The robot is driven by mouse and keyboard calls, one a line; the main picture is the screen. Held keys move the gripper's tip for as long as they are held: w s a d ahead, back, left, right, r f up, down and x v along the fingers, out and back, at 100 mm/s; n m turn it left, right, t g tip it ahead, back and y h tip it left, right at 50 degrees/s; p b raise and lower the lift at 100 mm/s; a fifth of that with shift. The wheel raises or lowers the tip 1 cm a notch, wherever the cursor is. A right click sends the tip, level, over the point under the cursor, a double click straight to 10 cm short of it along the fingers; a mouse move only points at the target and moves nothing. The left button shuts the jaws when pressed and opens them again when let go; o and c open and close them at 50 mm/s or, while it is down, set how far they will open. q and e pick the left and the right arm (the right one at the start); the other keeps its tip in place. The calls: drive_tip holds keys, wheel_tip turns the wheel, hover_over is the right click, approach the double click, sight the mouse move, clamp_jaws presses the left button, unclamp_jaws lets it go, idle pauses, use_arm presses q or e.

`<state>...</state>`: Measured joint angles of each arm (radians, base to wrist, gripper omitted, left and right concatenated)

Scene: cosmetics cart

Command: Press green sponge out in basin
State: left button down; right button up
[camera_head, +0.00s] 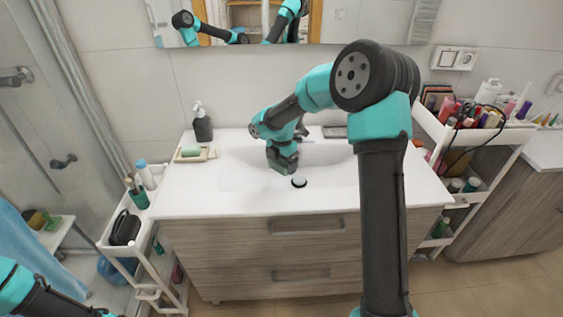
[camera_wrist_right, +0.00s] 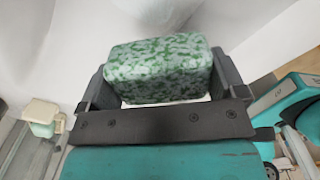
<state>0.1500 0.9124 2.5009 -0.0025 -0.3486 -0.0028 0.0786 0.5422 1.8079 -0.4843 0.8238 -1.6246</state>
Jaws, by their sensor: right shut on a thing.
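The green sponge is speckled green and white, and it fills the space between the jaws in the right wrist view (camera_wrist_right: 158,70). My right gripper (camera_head: 283,160) is shut on it, with one dark finger on each side. In the head view the sponge is mostly hidden by the gripper. I cannot tell whether the sponge touches the basin floor. My left arm enters at the bottom left of the head view, and its gripper is not visible.
A dark soap dispenser (camera_head: 202,124) and a wooden tray (camera_head: 208,154) with a green block (camera_head: 190,150) stand left of the basin. A white cart (camera_head: 490,136) with cosmetics stands at the right, and another white cart (camera_head: 160,262) at the left.

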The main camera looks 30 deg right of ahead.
drive_tip(key=shift+f, duration=6.2)
drive_tip(key=shift+f, duration=0.75)
idle(1.0)
